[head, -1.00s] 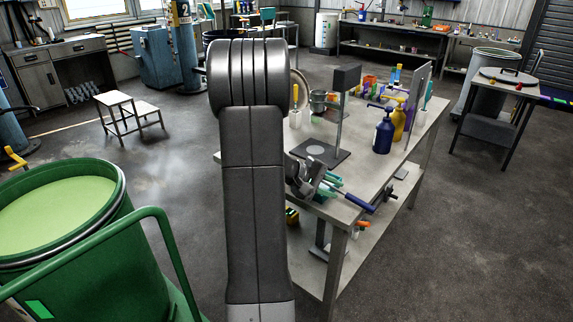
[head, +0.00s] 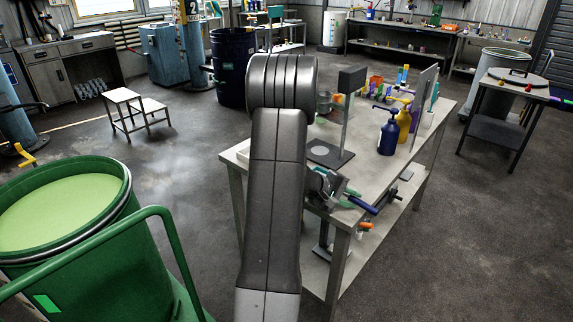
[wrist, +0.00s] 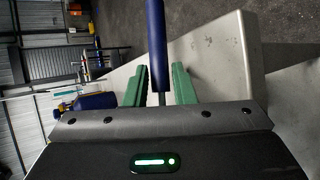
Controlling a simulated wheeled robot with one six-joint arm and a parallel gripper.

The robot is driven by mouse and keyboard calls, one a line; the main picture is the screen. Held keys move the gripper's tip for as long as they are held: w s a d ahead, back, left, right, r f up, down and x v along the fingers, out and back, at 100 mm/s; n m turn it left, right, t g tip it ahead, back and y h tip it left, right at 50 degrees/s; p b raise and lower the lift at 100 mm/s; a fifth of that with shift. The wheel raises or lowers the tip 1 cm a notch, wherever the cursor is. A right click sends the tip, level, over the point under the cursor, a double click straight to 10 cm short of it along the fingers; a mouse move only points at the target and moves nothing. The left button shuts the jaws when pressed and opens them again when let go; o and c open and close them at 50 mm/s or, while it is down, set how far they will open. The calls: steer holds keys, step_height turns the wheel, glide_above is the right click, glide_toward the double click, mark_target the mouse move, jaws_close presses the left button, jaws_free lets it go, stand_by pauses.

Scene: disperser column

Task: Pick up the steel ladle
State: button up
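The steel ladle shows mainly as a blue handle (head: 362,205) near the front corner of the work table (head: 228,165). In the wrist view the blue handle (wrist: 156,45) runs away from me toward the top, with a short dark shaft at its near end. Its bowl cannot be made out. My gripper (head: 347,197) is at the handle's near end, low over the table. In the wrist view the two green fingers of my gripper (wrist: 159,82) stand apart on either side of the handle. A narrow gap shows at the right finger; contact at the left is unclear.
A blue pump bottle (head: 388,138), a yellow bottle (head: 404,122) and a dark stand (head: 330,154) are on the table behind my gripper. A green drum (head: 120,235) is at the left front.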

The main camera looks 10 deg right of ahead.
steer(key=shift+c, duration=0.2)
jaws_close()
